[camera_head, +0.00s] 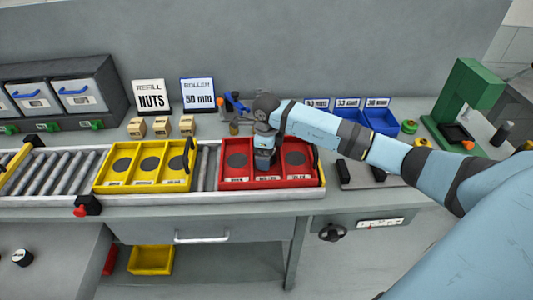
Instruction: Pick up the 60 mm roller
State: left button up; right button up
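My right arm reaches in from the right, and its gripper (265,162) points down over the middle compartment of the red carrier (222,182). The fingertips are too small and dark to show whether they are open or shut, or whether they hold anything. The red carrier has several compartments with dark round spots and white labels. I cannot make out a 60 mm roller. A sign (198,94) at the back reads "ROLLER 50 mm". Blue bins (381,121) with small size labels stand behind my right arm, partly hidden; their contents are unclear. My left gripper is not in view.
A yellow carrier (143,186) sits left of the red one on the roller conveyor (55,172). A green press (465,98) stands at right.

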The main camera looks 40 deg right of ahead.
jog(key=c, duration=1.2)
jog(key=shift+o, duration=0.2)
jog(key=shift+r, duration=0.2)
